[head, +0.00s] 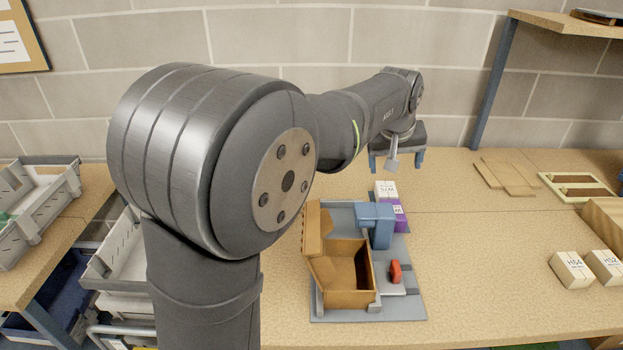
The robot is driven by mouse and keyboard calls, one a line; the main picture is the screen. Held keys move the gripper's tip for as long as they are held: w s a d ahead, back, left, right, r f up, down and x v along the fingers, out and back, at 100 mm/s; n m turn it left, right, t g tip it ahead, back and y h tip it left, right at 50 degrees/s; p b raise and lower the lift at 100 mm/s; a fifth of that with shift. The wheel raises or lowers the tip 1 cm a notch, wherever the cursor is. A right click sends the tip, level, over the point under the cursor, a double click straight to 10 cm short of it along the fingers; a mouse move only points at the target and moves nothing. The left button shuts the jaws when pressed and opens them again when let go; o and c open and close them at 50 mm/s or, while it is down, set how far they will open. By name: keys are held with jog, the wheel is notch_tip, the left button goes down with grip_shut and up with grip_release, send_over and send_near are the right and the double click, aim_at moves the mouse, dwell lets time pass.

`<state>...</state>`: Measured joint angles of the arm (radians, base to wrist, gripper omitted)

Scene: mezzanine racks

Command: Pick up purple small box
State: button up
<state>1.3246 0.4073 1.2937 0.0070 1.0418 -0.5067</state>
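A white box (386,188) marked W75 is right behind the purple box. My gripper (396,164) is at the end of my outstretched arm, beyond and above both boxes. Its two blue fingers are spread apart, and I see nothing held between them. The fingers are small in this view.
The grey fixture (408,300) carries an open brown bin (345,297) and a red knob (395,272). Two white boxes, H54 (572,270) and H52 (606,266), stand at right. Flat wooden boards (505,177) lie at the back. The table right of the fixture is clear.

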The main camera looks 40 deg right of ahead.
jog(key=w+d+f+g+y, duration=0.15)
jog(key=d+f+y, duration=0.25)
jog(key=d, duration=0.4)
send_near(401, 221)
jog(key=shift+n, duration=0.3)
jog(key=w+d+f, duration=0.1)
jog(key=f, duration=0.2)
jog(key=w+f, duration=0.1)
jog(key=f, duration=0.3)
jog(key=w+d+f, duration=0.1)
jog(key=f, duration=0.2)
jog(key=shift+w+d+f, duration=0.3)
jog(key=shift+w+d, duration=0.05)
jog(key=shift+w, duration=0.05)
jog(key=c, duration=1)
jog(key=shift+c, duration=0.6)
jog(key=shift+r, duration=0.15)
